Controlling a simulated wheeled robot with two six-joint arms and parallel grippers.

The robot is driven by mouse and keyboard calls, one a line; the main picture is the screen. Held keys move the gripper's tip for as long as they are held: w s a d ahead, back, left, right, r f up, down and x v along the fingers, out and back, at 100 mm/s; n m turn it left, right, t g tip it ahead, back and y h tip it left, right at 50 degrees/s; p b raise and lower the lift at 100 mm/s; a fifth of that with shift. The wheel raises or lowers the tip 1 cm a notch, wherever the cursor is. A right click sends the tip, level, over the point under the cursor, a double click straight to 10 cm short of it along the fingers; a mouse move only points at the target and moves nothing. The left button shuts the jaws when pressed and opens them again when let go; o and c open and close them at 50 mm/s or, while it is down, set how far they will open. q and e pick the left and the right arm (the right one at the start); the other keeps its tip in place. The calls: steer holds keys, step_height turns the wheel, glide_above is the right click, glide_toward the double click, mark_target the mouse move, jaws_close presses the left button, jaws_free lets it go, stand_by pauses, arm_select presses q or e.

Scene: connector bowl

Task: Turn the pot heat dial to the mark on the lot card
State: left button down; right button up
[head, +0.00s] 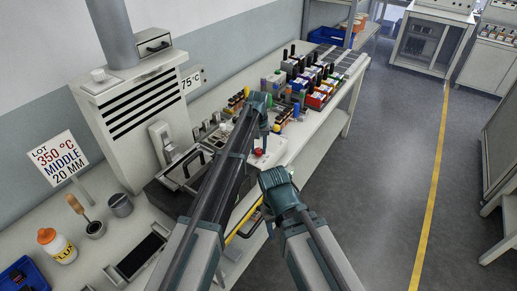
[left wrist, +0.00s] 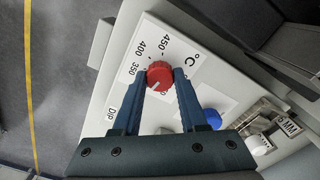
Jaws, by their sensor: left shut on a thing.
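The lot card (head: 58,158) stands at the left of the head view and reads LOT, 350 °C, MIDDLE, 20 MM. The red heat dial (left wrist: 160,75) sits on a white panel with 350, 400 and 450 printed around it; it also shows small in the head view (head: 259,151). My left gripper (left wrist: 161,79) is shut on the dial, a finger on each side. The dial's pale line points to the lower left, below the 350 print; its exact reading is unclear. My right gripper (head: 276,184) hangs near the bench's front edge, its fingers not clearly visible.
A blue knob (left wrist: 213,118) is near the red dial. A grey vented machine (head: 140,105) stands behind, beside a 75 °C sign (head: 192,80). A flux bottle (head: 57,245) is at the left. Several coloured bins and tools crowd the bench's far end.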

mark_target(258, 150)
arm_select(q)
steer(key=m, duration=0.4)
steer(key=shift+m, duration=2.8)
steer(key=shift+c, duration=2.2)
jaws_free()
step_height(258, 150, up, 14)
steer(key=p, duration=1.3)
steer(key=shift+p, duration=0.4)
